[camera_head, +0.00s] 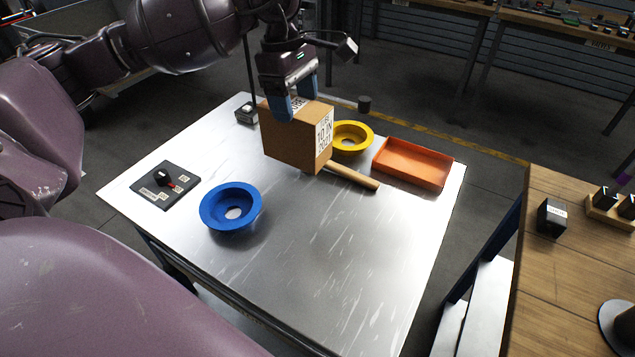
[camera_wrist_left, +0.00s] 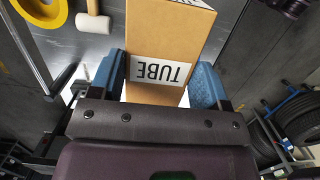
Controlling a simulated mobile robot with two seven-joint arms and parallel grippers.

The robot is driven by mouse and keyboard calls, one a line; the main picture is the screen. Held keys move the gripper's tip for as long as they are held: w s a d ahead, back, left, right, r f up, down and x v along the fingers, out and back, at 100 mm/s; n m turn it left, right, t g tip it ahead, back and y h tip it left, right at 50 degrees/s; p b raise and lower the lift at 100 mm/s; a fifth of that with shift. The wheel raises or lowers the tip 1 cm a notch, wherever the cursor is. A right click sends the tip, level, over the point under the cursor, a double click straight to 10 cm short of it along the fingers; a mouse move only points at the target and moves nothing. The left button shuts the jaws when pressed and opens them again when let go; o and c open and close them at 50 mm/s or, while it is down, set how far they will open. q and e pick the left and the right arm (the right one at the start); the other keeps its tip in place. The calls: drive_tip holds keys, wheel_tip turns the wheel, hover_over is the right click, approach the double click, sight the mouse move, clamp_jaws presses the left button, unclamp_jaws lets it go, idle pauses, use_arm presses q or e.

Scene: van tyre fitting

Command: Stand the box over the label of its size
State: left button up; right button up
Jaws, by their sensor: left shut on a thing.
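A brown cardboard box (camera_head: 284,139) hangs in my left gripper (camera_head: 292,101) above the metal table (camera_head: 310,260). A white label on its side carries print that seems to read "TUBE 10 IN". In the left wrist view the box (camera_wrist_left: 160,50) sits between the blue fingers of my left gripper (camera_wrist_left: 166,85), with the word "TUBE" on its near face. The box looks upright, or nearly so, and covers part of the table behind it. No size label on a surface for the box can be made out. My right gripper is not in view.
On the table are a blue ring (camera_head: 231,207), a yellow ring (camera_head: 352,136), an orange tray (camera_head: 413,163), a mallet with a wooden handle (camera_head: 352,176) and a black plate with a knob (camera_head: 165,186). A wooden bench (camera_head: 562,275) stands at right. The table's front middle is clear.

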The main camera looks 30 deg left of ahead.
sight(298, 153)
use_arm(q)
wheel_tip(298, 153, down, 11)
drive_tip(key=shift+r+b, duration=0.1)
drive_tip(key=shift+b, duration=0.4)
drive_tip(key=shift+f, duration=0.7)
wheel_tip(298, 153, down, 5)
drive_tip(key=shift+f+b, duration=0.15)
drive_tip(key=shift+b, duration=0.25)
drive_tip(key=shift+f, duration=0.1)
drive_tip(key=shift+f, duration=0.1)
drive_tip(key=o, duration=1)
drive_tip(key=shift+o, duration=0.2)
